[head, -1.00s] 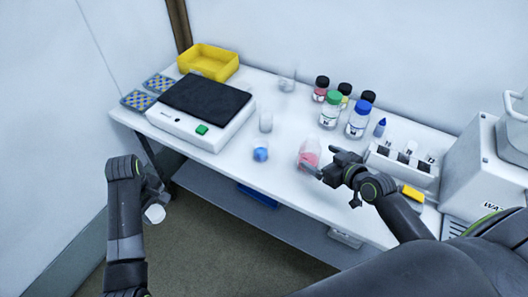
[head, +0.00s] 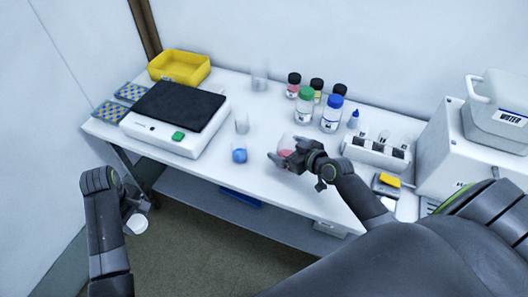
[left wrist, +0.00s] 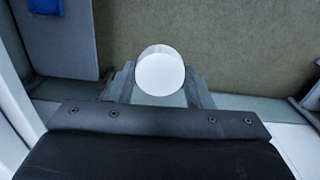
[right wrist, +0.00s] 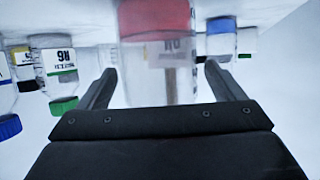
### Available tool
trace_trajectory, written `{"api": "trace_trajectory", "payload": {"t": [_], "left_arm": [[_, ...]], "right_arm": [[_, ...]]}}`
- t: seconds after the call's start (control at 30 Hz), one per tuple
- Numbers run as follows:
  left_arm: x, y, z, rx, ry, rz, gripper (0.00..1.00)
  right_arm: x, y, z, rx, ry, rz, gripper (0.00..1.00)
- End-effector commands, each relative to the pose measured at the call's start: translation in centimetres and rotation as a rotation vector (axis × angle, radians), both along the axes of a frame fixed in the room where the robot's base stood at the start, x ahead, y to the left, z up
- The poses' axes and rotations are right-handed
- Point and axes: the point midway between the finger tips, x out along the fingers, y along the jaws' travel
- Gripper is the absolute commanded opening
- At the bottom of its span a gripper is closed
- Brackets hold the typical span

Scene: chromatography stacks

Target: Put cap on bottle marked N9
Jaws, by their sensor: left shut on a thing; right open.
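My left gripper (head: 134,213) is shut on a white round cap (head: 138,224), held low in front of the table's left part. The cap also shows between the fingers in the left wrist view (left wrist: 160,74). A clear bottle with pink-red liquid (head: 287,141) stands on the table, partly hidden by my right gripper (head: 283,153). In the right wrist view this bottle (right wrist: 158,50) appears upside down between my two open fingers, with gaps at both sides. Its label is blurred; I cannot surely read N9. No cap shows on it.
Capped bottles, with green (head: 306,93) and blue (head: 334,101) caps among them, stand behind. A beaker with blue content (head: 239,155) is to the left. A black-topped device (head: 178,106), yellow bin (head: 180,67) and white rack (head: 375,151) are on the table (head: 215,170).

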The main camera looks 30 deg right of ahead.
Motion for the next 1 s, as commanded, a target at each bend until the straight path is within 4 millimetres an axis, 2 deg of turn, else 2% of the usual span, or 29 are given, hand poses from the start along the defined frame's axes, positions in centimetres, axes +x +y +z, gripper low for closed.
{"api": "trace_trajectory", "payload": {"t": [0.07, 0.5, 0.77, 1.0], "left_arm": [[0.0, 0.0, 0.0, 0.0, 0.0, 0.0, 0.24], [0.0, 0.0, 0.0, 0.0, 0.0, 0.0, 0.24], [0.0, 0.0, 0.0, 0.0, 0.0, 0.0, 0.24], [0.0, 0.0, 0.3, 0.0, 0.0, 0.0, 0.24]], "right_arm": [[0.0, 0.0, 0.0, 0.0, 0.0, 0.0, 0.84], [0.0, 0.0, 0.1, 0.0, -0.002, 0.0, 0.27], [0.0, 0.0, 0.2, 0.0, -0.002, 0.0, 0.26], [0.0, 0.0, 1.2, -0.001, -0.003, 0.002, 0.26]]}}
